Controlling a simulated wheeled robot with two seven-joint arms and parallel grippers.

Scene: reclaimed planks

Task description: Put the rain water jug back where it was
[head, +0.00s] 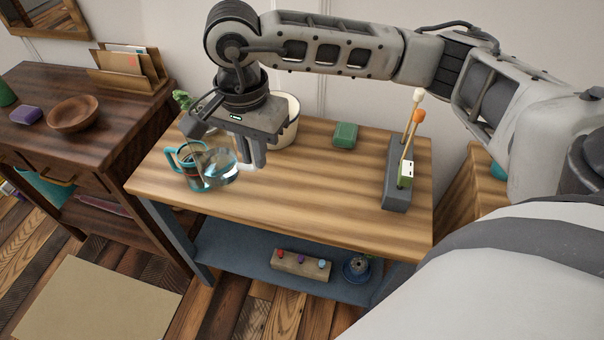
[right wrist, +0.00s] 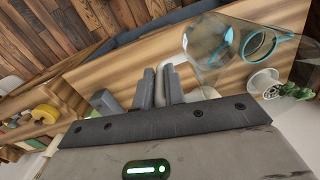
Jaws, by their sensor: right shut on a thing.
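The rain water jug (head: 224,172) is clear glass with water in it, near the left end of the striped wooden table (head: 310,205). It also shows in the right wrist view (right wrist: 207,45). My right gripper (head: 252,153) points down just right of the jug and is shut on its pale handle (right wrist: 183,72). I cannot tell whether the jug's base touches the table. A teal-rimmed mug (head: 186,155) stands close to the jug's left, partly seen through the glass. My left gripper is not in view.
A white pot (head: 291,122) stands behind my gripper. A green box (head: 345,135) and a grey holder with wooden tools (head: 396,190) stand to the right. The table's middle and front are clear. A dark cabinet (head: 85,140) with a bowl (head: 74,113) is at left.

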